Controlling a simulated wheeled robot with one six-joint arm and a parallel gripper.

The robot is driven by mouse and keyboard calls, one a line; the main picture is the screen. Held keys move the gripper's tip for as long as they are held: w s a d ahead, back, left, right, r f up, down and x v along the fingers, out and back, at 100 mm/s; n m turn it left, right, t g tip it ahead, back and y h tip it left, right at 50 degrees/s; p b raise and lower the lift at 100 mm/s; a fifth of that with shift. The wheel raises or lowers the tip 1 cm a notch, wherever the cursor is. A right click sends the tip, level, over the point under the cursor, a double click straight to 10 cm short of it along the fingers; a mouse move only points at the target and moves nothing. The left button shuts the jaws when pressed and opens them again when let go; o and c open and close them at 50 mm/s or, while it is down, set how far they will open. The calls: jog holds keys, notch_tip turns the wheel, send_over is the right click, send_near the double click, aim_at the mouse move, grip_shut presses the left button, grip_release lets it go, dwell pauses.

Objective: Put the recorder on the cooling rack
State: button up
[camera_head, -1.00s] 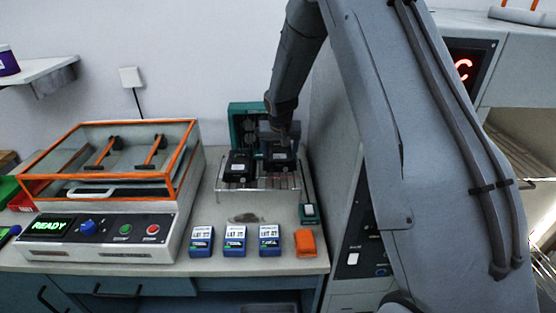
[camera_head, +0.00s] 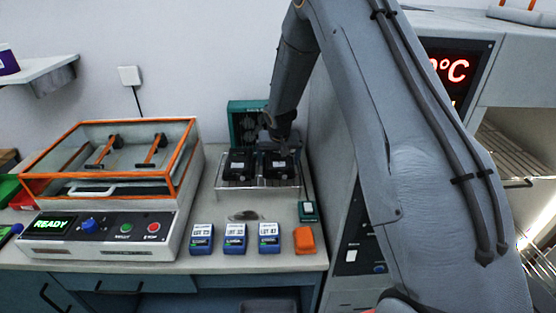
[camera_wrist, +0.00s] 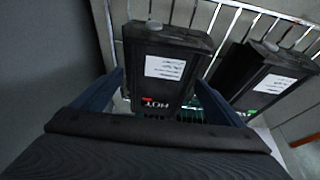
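The recorder (camera_head: 278,166) is a black box with a white label, at the right on the wire cooling rack (camera_head: 258,192). In the wrist view the recorder (camera_wrist: 165,66) sits between my blue fingers, with red-and-white "HOT" lettering at its near end. My gripper (camera_head: 280,142) reaches down over it; in the wrist view the fingertips (camera_wrist: 158,80) lie against its two sides and appear shut on it. A second black box (camera_head: 239,164) stands beside it on the rack, apart from it, and shows at the right in the wrist view (camera_wrist: 262,78). The recorder's underside is hidden.
A teal fan unit (camera_head: 246,113) stands behind the rack. Three blue lot boxes (camera_head: 235,238), an orange block (camera_head: 304,240) and a small green-and-dark device (camera_head: 308,211) are in front. An orange-framed chamber reading "READY" (camera_head: 108,205) is left; a grey cabinet (camera_head: 352,225) is close right.

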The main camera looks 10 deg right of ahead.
jog(key=shift+r, duration=0.4)
jog(key=b+v, duration=0.3)
jog(key=v, duration=0.7)
jog(key=shift+b+v, duration=0.35)
jog(key=shift+v, duration=0.45)
jog(key=shift+a, duration=0.15)
